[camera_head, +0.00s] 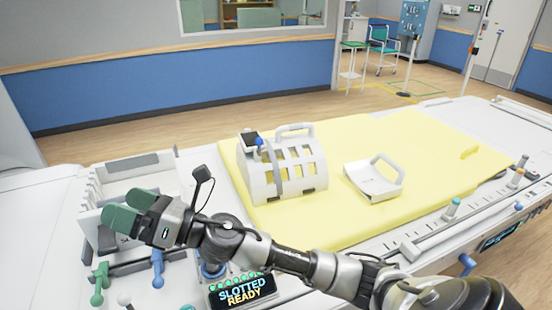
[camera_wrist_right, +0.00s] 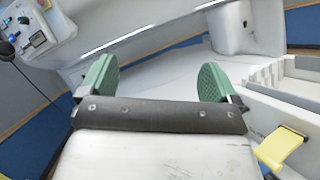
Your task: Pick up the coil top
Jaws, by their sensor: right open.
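A white slotted coil cage (camera_head: 290,172) with a handle on top and a small dark device at its upper left stands on the yellow mat (camera_head: 425,140). A separate white coil piece (camera_head: 372,181) with a loop handle lies to its right. I cannot tell for certain which is the coil top; the slotted cage looks like it. My right gripper (camera_head: 131,209) is over the left end of the table, well left of the cage. Its green fingers are apart and empty in the right wrist view (camera_wrist_right: 155,78). Neither coil piece shows there. My left gripper is not in view.
A white stepped rack (camera_head: 125,172) stands beside my right gripper. Green and blue levers (camera_head: 157,265) and a lit "SLOTTED READY" display (camera_head: 241,288) sit at the near edge. A rail with knobs (camera_head: 450,213) runs along the near right side. The mat's far right is mostly clear.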

